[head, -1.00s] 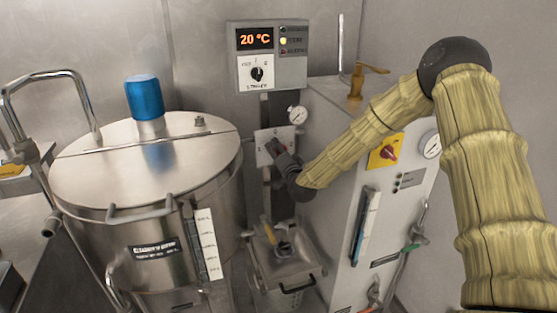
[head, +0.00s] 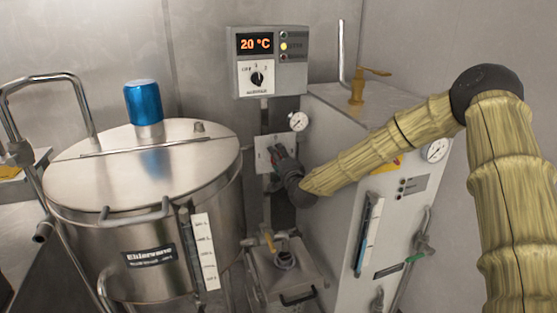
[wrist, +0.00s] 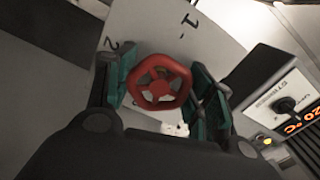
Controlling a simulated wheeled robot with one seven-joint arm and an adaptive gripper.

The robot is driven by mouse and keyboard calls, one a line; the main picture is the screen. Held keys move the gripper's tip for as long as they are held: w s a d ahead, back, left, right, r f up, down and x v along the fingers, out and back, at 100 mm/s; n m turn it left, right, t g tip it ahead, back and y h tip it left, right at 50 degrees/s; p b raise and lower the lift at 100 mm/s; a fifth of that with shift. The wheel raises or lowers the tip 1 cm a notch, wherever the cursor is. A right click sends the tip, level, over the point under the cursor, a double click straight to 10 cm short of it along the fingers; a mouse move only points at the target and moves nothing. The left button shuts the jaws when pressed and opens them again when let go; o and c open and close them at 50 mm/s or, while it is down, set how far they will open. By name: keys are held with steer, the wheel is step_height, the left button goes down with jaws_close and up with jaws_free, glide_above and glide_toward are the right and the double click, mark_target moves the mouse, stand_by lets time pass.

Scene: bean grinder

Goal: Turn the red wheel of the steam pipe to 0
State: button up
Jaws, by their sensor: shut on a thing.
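The red wheel (wrist: 158,87) is a small spoked handwheel, seen in the middle of the wrist view. Behind it is a pale dial plate (wrist: 205,35) with the marks 1 and 2 above the wheel. No 0 mark can be read. My gripper (wrist: 164,88) has a green-padded finger on either side of the wheel and is shut on it. In the head view my gripper (head: 279,155) is at the light plate (head: 262,152) on the pipe below the control box. There it mostly hides the wheel.
The control box (head: 270,80) reads 20 °C and hangs above my gripper. A large steel tank (head: 90,220) with a blue cap (head: 143,102) stands to the left. A grey cabinet (head: 335,200) with gauges and valves stands close on the right, under my forearm.

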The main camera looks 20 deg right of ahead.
steer(key=shift+d+f, duration=0.1)
steer(key=o, duration=1)
steer(key=shift+s, duration=0.1)
steer(key=s, duration=1.1)
steer(key=shift+s+d, duration=0.15)
steer(key=shift+s, duration=0.25)
